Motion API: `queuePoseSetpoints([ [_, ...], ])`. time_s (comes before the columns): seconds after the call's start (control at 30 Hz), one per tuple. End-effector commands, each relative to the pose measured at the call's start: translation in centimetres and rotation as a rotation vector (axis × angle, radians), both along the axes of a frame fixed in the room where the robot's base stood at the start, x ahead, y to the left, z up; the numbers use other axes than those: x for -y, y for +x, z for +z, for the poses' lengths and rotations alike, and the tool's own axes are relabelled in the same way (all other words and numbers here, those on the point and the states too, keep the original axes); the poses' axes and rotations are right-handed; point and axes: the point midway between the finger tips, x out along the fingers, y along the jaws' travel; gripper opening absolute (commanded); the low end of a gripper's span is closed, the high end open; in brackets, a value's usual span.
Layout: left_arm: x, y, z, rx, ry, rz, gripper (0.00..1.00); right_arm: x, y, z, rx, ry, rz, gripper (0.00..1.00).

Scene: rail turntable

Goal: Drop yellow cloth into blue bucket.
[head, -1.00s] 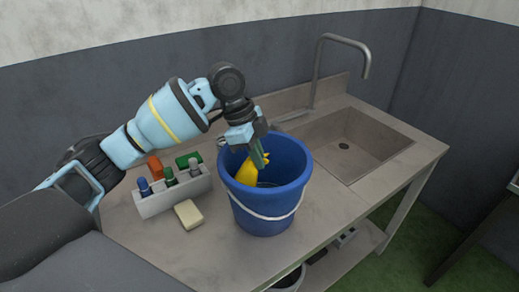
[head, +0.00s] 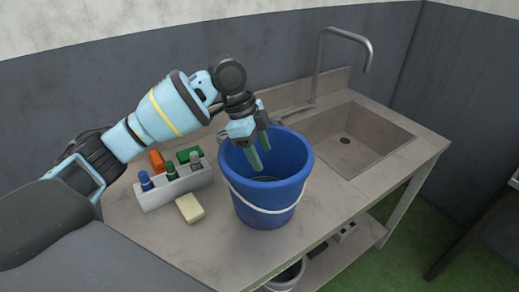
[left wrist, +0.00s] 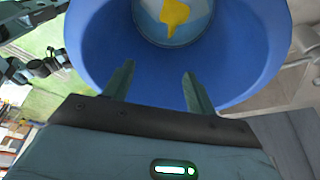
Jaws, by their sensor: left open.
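The blue bucket (head: 272,203) stands upright on the metal counter, its white handle hanging down in front. My left gripper (head: 262,160) is over the bucket's mouth, open and empty, with its green fingertips pointing down inside the rim. In the left wrist view the yellow cloth (left wrist: 174,17) lies on the bottom of the bucket (left wrist: 235,60), beyond the two spread fingers (left wrist: 155,82). In the head view the cloth is hidden by the bucket's wall. My right gripper is in neither view.
A grey caddy (head: 178,188) with several bottles stands left of the bucket. A pale sponge (head: 190,208) lies in front of it. A sink (head: 345,145) with a tall tap (head: 318,65) is at the right. The counter front is clear.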

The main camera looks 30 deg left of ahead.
Motion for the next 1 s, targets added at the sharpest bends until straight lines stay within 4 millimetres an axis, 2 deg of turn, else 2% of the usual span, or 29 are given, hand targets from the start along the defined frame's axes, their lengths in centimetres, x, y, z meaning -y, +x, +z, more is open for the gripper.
queuePoseSetpoints([
  [0.07,0.0,0.0,0.0,0.000,0.000,0.000,0.58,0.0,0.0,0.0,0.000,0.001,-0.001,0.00],
  [0.3,0.0,0.0,0.0,0.000,0.000,0.000,0.87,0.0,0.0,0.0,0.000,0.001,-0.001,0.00],
  [0.6,0.0,0.0,0.2,0.001,0.004,-0.001,0.87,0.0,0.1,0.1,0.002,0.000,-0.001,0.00],
  [0.87,-0.4,0.0,2.6,-0.006,0.070,0.000,0.87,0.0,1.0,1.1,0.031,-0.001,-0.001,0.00],
  [1.0,-0.6,-0.1,3.4,-0.018,0.110,-0.001,0.87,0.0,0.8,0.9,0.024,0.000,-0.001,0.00],
])
